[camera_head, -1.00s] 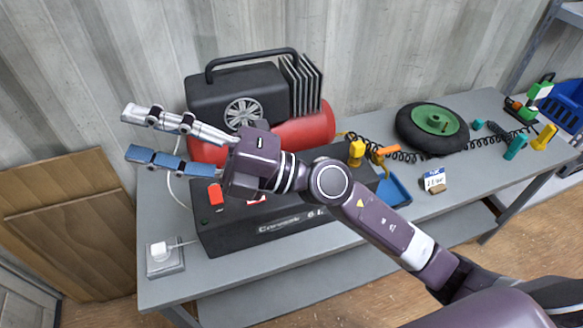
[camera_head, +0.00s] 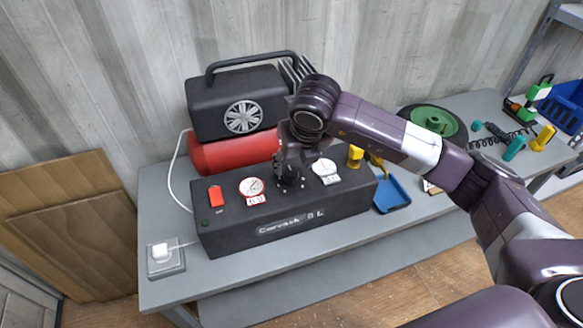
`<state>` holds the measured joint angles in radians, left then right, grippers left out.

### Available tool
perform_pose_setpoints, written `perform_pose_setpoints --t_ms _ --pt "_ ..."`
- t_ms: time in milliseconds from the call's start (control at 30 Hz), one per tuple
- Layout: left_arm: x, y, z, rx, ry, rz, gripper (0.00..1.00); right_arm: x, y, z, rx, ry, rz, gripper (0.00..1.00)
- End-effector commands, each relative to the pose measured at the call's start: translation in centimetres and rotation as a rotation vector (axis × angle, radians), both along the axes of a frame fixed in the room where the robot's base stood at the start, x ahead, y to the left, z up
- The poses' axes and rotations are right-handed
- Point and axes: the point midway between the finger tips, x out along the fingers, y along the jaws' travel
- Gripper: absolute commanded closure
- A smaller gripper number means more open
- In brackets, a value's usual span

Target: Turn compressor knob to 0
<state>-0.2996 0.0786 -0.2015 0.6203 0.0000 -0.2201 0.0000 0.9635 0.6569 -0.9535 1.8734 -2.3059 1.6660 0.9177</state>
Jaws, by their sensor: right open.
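The compressor stands on the grey table, with a black motor housing (camera_head: 235,98), a red tank (camera_head: 232,152) and a black control box (camera_head: 285,222) in front. Two round white gauges sit on the box top, a left one (camera_head: 251,187) and a right one (camera_head: 324,167). My right gripper (camera_head: 290,160) points down at the panel between them. The jaws are open, but the fingers are hard to make out against the dark box. The knob is hidden or merges with the dark gripper there, so its setting and any contact cannot be told. My left gripper is not in view.
A red switch (camera_head: 215,195) is on the box's left. A white plug in a socket (camera_head: 163,252) lies at the table's left. The table front (camera_head: 300,246) is clear.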

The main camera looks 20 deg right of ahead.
Motion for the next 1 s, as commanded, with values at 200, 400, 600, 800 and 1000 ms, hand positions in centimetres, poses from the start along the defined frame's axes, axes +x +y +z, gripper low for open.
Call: perform_pose_setpoints --t_ms 200,400,600,800,1000 --pt "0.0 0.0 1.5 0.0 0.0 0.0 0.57 1.3 0.2 -3.0 0.003 0.004 0.001 0.53" --pt "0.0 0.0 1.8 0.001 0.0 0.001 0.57 1.8 0.2 -4.5 0.003 0.001 0.003 0.53" --pt "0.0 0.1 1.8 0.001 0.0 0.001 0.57 1.9 0.2 -4.7 0.004 0.0 0.005 0.53" --pt "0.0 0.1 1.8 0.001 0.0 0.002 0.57 1.9 0.2 -4.7 0.004 0.0 0.005 0.69" --pt "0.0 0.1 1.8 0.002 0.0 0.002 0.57 1.9 0.2 -4.7 0.004 0.0 0.005 0.91"
